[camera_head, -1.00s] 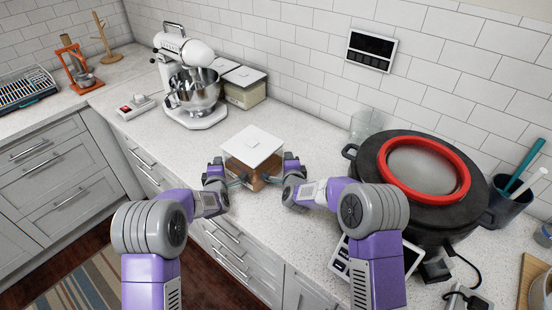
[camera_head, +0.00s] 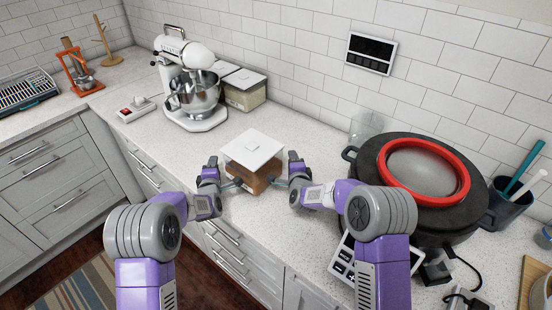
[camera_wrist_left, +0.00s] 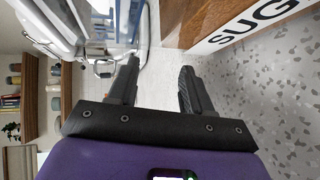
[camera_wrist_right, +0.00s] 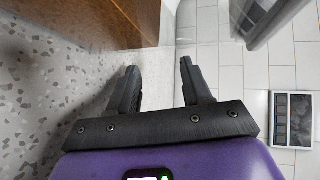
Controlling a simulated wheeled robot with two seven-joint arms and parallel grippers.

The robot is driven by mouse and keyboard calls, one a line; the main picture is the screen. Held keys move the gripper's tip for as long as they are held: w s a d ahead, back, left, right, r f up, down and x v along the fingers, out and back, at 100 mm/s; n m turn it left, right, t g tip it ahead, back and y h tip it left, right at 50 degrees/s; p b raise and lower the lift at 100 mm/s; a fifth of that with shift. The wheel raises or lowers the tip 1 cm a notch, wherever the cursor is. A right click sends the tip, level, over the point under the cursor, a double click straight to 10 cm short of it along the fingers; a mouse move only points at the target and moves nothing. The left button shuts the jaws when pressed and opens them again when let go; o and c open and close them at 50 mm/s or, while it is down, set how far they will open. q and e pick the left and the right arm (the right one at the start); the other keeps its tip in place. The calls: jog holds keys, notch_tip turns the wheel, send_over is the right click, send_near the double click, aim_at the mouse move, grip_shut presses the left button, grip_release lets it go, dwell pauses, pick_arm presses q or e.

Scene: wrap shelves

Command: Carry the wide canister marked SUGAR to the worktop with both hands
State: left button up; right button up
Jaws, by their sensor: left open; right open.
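The wide canister (camera_head: 266,180) has a brown body and a square white lid, and stands upright on the worktop (camera_head: 325,210) near its front edge. In the left wrist view its label (camera_wrist_left: 245,27) shows the letters SUG at the top; the rest is cut off. My left gripper (camera_head: 236,182) is open beside the canister's left side. My right gripper (camera_head: 279,182) is open beside its right side. In the right wrist view the canister's brown side (camera_wrist_right: 95,22) shows at the upper left, outside the open fingers (camera_wrist_right: 160,85). Both grippers are empty.
A white stand mixer (camera_head: 190,85) with a steel bowl and pale lidded canisters (camera_head: 245,92) stand behind to the left. A glass jar (camera_head: 365,125) and a large black pot with a red ring (camera_head: 400,205) stand to the right. The worktop behind the canister is clear.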

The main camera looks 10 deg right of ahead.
pick_arm(q)
jog(key=shift+s, duration=0.1)
jog(key=v, duration=1.1)
jog(key=shift+s+r, duration=0.15)
jog(key=shift+s, duration=0.2)
pick_arm(e)
jog(key=v, duration=1.2)
jog(key=shift+r, duration=0.1)
